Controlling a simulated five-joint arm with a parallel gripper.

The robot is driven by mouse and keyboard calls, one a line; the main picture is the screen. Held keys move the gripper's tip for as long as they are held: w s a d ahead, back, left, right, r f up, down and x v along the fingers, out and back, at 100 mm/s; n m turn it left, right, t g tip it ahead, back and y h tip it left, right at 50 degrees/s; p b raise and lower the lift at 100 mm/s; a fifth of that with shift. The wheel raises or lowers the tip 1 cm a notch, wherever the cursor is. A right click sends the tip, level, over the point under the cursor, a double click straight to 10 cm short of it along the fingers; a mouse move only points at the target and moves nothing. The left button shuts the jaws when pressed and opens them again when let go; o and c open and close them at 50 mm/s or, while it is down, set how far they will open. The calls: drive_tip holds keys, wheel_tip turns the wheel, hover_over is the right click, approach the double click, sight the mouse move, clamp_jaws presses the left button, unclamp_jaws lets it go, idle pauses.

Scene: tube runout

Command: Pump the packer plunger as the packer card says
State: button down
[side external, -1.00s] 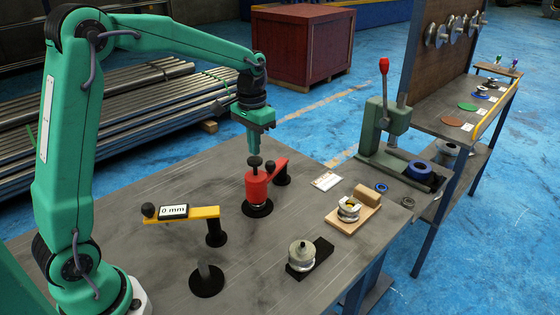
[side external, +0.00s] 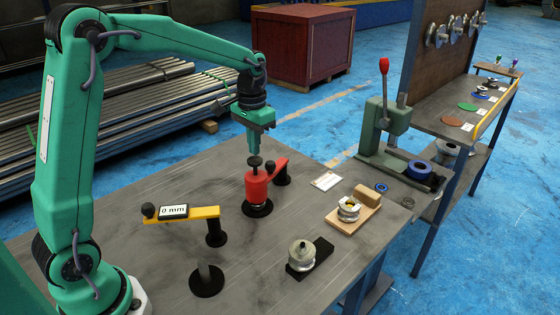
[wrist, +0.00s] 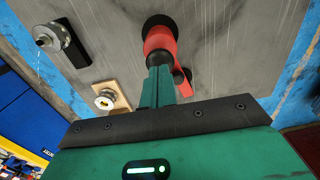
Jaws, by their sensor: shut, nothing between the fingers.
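The red packer (side external: 257,188) stands on a round black base on the grey table, with a red arm reaching to a black post at its right. Its black plunger knob (side external: 254,161) sticks up on top. My gripper (side external: 254,152) is shut and empty, pointing straight down right over the knob; whether the tips touch it I cannot tell. In the wrist view the shut fingers (wrist: 158,88) line up with the red packer (wrist: 160,42) and partly hide the knob. A white card (side external: 326,181) lies on the table right of the packer; its print is too small to read.
A yellow gauge arm (side external: 190,213) reading "0 mm" stands left of the packer. A metal roller on a black block (side external: 302,256) and one on a wooden block (side external: 349,210) are at front right. A green press (side external: 398,140) stands beyond the table's right end.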

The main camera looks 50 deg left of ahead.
sight(255, 159)
drive_tip(key=shift+f, duration=0.45)
drive_tip(key=shift+f, duration=1.35)
drive_tip(key=shift+r, duration=1.8)
drive_tip(key=shift+f, duration=0.35)
drive_tip(key=shift+f, duration=1.45)
drive_tip(key=shift+r, duration=1.8)
drive_tip(key=shift+f, duration=0.3)
